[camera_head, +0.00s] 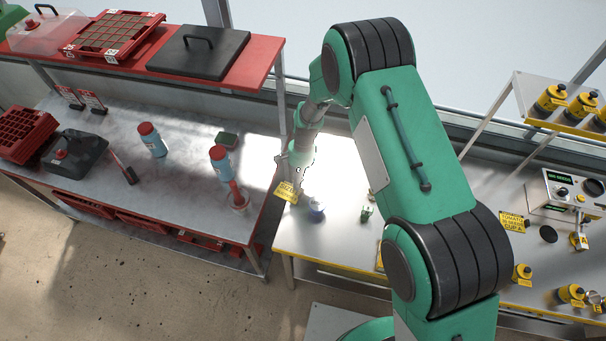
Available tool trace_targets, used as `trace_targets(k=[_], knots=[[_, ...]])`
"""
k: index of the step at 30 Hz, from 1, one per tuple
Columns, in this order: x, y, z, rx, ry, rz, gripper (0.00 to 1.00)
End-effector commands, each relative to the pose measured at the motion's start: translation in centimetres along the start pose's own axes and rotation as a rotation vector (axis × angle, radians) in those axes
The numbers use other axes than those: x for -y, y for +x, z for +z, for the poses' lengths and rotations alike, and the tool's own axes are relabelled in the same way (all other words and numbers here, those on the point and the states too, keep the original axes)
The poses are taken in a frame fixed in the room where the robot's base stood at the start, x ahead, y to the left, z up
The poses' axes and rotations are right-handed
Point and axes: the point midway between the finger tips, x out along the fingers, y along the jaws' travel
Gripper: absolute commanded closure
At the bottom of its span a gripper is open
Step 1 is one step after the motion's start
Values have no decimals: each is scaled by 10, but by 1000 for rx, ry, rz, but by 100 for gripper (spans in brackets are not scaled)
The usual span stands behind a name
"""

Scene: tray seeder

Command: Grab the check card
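My gripper (298,168) is small and washed out by glare in the head view, over the left end of the metal table. A yellow card (286,191) with dark print shows right at its lower end, near the table's left edge. I cannot tell if the fingers are around this card or only above it, nor if they are open or shut. Another yellow card (513,222), with tomato and seed cup wording, is on the right part of the table. A yellow piece (380,256) is partly hidden behind my arm. I cannot tell for certain which is the check card.
A blue-and-white round item (316,210) and a small green item (366,214) are near my gripper. The left bench (110,205) holds blue bottles with red caps (152,140), a red tray and a dark lidded box. Yellow-labelled containers and a machine (570,190) stand at right.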

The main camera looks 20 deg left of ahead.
Motion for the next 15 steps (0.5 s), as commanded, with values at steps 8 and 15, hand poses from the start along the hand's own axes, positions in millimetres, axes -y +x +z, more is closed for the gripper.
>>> trace_targets(k=[8, 15], knots=[[-1, 6, 24, 0, 0, 1, 100], [-1, 6, 24, 0, 0, 0, 100]])
